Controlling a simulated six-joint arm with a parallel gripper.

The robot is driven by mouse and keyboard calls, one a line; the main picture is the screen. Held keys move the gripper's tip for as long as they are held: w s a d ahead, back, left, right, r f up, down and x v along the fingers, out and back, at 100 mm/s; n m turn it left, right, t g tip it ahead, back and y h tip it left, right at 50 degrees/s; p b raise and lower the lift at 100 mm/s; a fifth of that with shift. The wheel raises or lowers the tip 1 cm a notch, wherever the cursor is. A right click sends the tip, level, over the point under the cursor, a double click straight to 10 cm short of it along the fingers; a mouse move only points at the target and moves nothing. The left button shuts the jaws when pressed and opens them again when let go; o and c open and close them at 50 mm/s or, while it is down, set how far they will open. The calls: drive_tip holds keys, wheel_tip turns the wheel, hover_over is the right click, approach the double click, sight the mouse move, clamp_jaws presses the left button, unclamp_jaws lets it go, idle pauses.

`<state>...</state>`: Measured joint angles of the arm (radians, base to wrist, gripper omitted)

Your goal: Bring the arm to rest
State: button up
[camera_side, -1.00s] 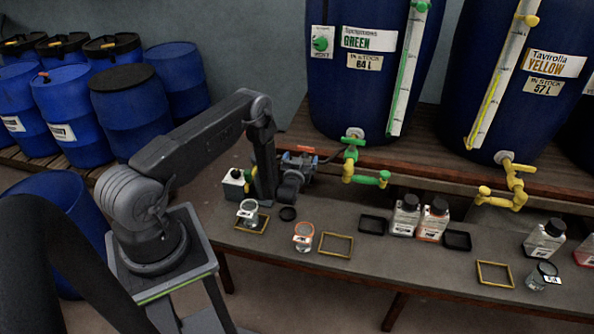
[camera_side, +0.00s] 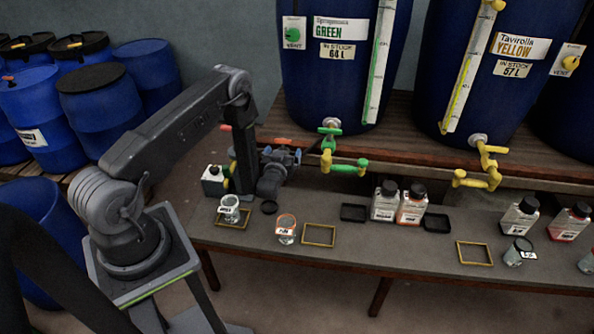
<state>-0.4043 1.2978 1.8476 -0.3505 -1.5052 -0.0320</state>
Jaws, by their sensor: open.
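My arm is bent over the left end of the bench, its forearm hanging down to the wrist. My gripper (camera_side: 284,157) is small in the side view, just beyond the wrist and in front of the wooden vat shelf's edge. I see nothing held in it and take it as open, though its fingertips are hard to make out. A white bottle with a dark cap (camera_side: 215,180) stands left of the wrist.
An orange-rimmed beaker (camera_side: 286,228) and an empty yellow frame (camera_side: 319,235) are to the right. Two capped bottles (camera_side: 385,201) stand farther right beside dark trays. A green tap (camera_side: 335,158) juts out right of my gripper. Blue vats (camera_side: 340,95) stand behind.

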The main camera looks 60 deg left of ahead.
drive_tip(key=w+d+r+m+h, duration=0.1)
drive_tip(key=w+d+r+h, duration=0.15)
drive_tip(key=r, duration=0.45)
drive_tip(key=w+d+r+m+h, duration=0.1)
drive_tip(key=w+d+r+h, duration=0.2)
drive_tip(key=r, duration=0.4)
drive_tip(key=s+d+r+m+g+h, duration=0.1)
drive_tip(key=s+d+r+m+h, duration=0.2)
drive_tip(key=d+r, duration=0.8)
drive_tip(key=s+d+r+m+g+h, duration=0.1)
drive_tip(key=s+d+r, duration=0.25)
drive_tip(key=s, duration=0.25)
drive_tip(key=s+d+r+m+g+h, duration=0.1)
drive_tip(key=s+d+r+g+h, duration=0.15)
drive_tip(key=s+r, duration=0.35)
drive_tip(key=s+d+m+g, duration=0.2)
drive_tip(key=s+d, duration=0.2)
drive_tip(key=s, duration=1.3)
drive_tip(key=shift+s, duration=0.25)
